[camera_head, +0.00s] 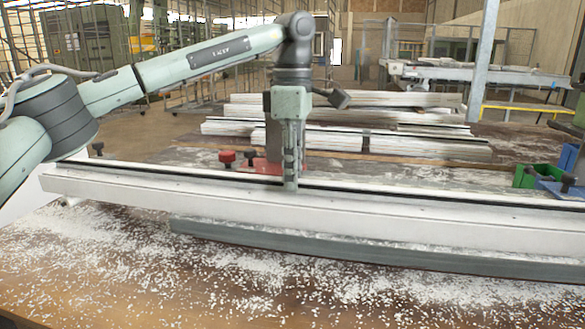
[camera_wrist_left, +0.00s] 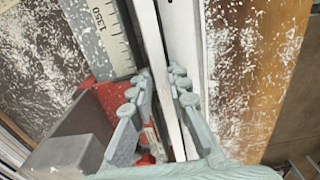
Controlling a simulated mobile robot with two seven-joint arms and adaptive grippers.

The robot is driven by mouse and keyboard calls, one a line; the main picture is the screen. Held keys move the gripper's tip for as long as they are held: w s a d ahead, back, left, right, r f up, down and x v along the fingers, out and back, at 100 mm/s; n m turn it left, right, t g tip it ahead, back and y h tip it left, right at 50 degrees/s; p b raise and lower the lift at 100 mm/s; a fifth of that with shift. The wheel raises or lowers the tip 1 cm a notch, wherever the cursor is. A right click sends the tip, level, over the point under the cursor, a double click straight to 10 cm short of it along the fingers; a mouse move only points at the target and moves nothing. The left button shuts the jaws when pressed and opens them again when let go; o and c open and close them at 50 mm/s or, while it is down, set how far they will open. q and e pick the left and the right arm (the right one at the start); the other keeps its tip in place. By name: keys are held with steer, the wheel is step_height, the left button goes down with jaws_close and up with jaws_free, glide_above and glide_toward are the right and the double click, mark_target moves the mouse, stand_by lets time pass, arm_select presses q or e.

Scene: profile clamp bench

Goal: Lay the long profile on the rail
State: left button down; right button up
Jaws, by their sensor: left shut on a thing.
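A long white profile (camera_head: 400,213) with a dark line along its top runs across the whole bench in the head view. My left gripper (camera_head: 290,185) points down from above and is shut on it left of its middle. In the left wrist view the fingers (camera_wrist_left: 161,78) stand on both sides of a narrow white strip of the profile (camera_wrist_left: 148,35). A long grey bar (camera_head: 300,241) lies in front of and below the white profile. I cannot tell whether the profile touches the rail under it. My right gripper is not in view.
A red clamp (camera_head: 228,157) stands just behind the profile, close to my left gripper. A green clamp (camera_head: 524,176) and a blue one (camera_head: 562,188) stand at the right. A scale (camera_wrist_left: 98,28) lies beside the profile. White profiles (camera_head: 340,137) are stacked behind. Chips cover the front bench.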

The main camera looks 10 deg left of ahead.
arm_select(q)
steer(key=c, duration=1.7)
jaws_free()
steer(key=shift+f, duration=0.1)
steer(key=shift+c, duration=0.2)
steer(key=shift+r, duration=3.85)
